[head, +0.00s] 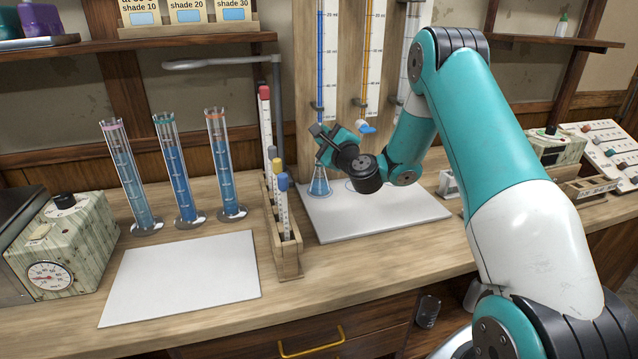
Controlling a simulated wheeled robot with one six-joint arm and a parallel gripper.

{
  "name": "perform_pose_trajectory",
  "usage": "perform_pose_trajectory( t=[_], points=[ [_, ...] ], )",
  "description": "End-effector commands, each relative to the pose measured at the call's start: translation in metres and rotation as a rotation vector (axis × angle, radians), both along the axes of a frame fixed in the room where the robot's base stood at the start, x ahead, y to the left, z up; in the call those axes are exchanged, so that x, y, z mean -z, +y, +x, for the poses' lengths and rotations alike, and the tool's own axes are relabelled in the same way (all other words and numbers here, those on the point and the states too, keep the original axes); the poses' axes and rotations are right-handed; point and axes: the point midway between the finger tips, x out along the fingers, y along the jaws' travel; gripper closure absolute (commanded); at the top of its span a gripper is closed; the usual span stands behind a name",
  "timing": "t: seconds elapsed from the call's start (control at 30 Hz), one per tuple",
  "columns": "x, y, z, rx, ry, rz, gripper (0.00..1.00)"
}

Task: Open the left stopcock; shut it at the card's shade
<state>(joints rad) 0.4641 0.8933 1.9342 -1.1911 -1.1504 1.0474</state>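The left burette (328,60) holds blue liquid and hangs on the wooden back board. Its stopcock is hidden behind my gripper (322,131), which is at the burette's lower end. The fingers are small and partly covered by the wrist, so I cannot tell whether they are open or shut, or touching the stopcock. A conical flask (319,184) with blue liquid stands below on a white mat (385,218). Shade cards stand on the upper shelf: shade 10 (139,8), shade 20 (187,8) and shade 30 (233,8), each with a pale blue patch.
A middle burette (373,50) with orange liquid and a blue stopcock (366,127) hangs close right of my gripper. A wooden rack (288,258) of capped tubes stands left of the mat. Three tall cylinders (178,175) stand further left. An empty white mat (184,277) lies in front.

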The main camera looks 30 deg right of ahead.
Motion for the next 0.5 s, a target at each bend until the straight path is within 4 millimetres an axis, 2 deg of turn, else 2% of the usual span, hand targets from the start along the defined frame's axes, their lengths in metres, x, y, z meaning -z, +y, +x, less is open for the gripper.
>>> perform_pose_trajectory(
  t=[0.23, 0.5],
  points=[
    [-0.0009, 0.0005, 0.0001, -0.001, 0.007, -0.028, 0.99],
    [-0.0028, 0.0009, 0.0001, -0.002, 0.157, -0.549, 0.99]
  ],
)
